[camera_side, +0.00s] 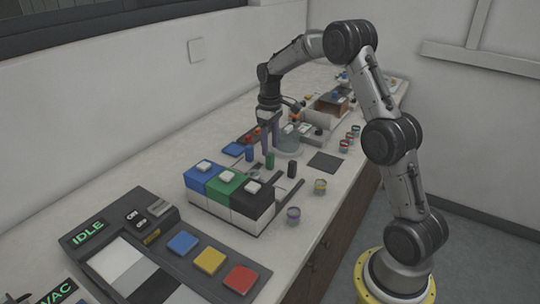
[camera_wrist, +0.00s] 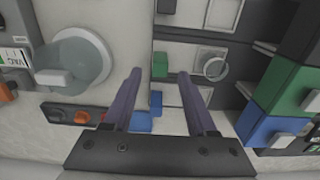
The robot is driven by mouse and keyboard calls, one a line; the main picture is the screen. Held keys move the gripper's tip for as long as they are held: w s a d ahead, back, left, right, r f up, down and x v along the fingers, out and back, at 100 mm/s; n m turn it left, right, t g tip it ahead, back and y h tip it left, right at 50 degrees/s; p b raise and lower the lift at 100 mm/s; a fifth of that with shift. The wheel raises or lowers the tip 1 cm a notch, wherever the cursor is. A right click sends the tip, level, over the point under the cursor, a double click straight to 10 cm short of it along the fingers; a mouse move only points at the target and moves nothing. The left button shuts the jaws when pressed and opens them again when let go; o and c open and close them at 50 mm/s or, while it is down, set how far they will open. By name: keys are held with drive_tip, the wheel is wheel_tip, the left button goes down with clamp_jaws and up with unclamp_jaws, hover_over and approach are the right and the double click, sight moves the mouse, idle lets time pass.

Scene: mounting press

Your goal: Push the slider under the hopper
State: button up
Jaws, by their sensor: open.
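Three hopper boxes stand in a row: blue (camera_side: 199,180), green (camera_side: 222,192) and black (camera_side: 250,206), each with a white block on top. The green box (camera_wrist: 277,92) and blue box (camera_wrist: 266,130) show at the right of the wrist view. Small upright blocks, apparently slider handles, stand apart from the boxes: blue (camera_side: 249,153), green (camera_side: 270,161) and black (camera_side: 292,170). My gripper (camera_side: 271,143) is open and empty, pointing down above the green handle. In the wrist view, the green handle (camera_wrist: 160,66) appears between the fingertips (camera_wrist: 159,73); contact is unclear.
A clear round dome (camera_side: 288,141) stands beside my gripper, also in the wrist view (camera_wrist: 88,58). Small jars (camera_side: 293,214) and (camera_side: 320,186) stand near the counter's front edge. A control panel (camera_side: 170,240) reading IDLE lies in front. A dark square mat (camera_side: 325,162) lies at the right.

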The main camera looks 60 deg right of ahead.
sight(270, 154)
drive_tip(key=shift+f, duration=2.2)
clamp_jaws()
